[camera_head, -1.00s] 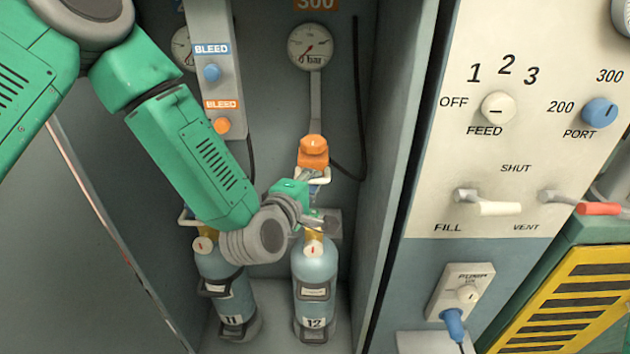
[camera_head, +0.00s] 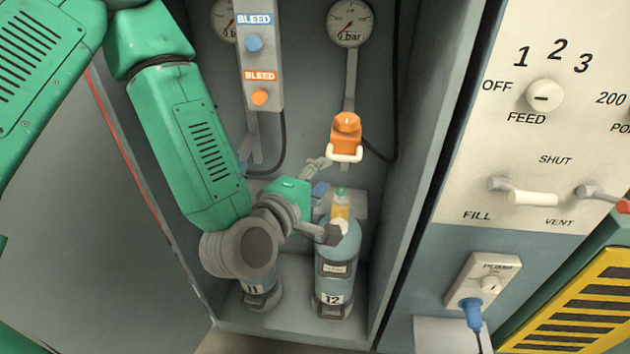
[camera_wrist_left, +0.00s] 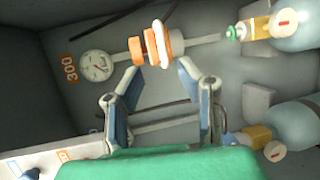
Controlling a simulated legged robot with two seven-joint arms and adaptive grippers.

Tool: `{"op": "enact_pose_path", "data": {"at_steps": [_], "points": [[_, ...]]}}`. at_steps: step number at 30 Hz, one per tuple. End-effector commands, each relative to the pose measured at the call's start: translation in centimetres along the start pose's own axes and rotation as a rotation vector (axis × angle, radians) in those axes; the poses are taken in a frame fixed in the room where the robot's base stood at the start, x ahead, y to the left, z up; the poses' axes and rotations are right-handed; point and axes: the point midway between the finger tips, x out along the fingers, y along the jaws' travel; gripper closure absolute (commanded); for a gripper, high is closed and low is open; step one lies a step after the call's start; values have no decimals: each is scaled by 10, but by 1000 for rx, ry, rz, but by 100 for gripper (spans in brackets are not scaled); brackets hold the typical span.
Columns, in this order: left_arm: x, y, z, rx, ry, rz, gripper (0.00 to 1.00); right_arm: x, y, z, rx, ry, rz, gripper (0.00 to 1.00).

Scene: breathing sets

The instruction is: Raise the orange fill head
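The orange fill head (camera_head: 347,128), with a white handle under its front, hangs below the right-hand gauge, above bottle 12 (camera_head: 336,262). A clear gap separates it from the bottle's valve (camera_head: 340,208). My left gripper (camera_head: 328,200) is open and empty, below and left of the fill head. In the left wrist view, the fill head (camera_wrist_left: 152,47) and its white handle lie just beyond the spread fingertips (camera_wrist_left: 160,70), not visibly gripped. My left wrist partly hides bottle 11 (camera_head: 262,292). My right gripper is not in view.
A bleed panel (camera_head: 262,55) stands left of the fill head. A black hose (camera_head: 396,80) runs down the cabinet's right side. The control panel (camera_head: 545,150) with knobs and levers is further right. The cabinet's side wall (camera_head: 435,150) bounds the space.

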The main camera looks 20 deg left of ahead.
Motion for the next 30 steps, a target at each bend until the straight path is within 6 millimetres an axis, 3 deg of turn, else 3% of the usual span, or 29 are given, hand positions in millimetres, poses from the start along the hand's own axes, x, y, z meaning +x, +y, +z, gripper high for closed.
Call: {"op": "enact_pose_path", "data": {"at_steps": [7,23,26,29,30], "points": [[-24,0,0,-1,-1,-1,68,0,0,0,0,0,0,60],[-26,-3,0,9,-3,-8,68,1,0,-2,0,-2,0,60],[-28,-24,2,86,-27,-72,68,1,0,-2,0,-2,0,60],[-38,-74,4,268,-93,-223,68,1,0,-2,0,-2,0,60],[-45,-100,2,365,-135,-302,68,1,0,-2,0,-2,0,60]]}}
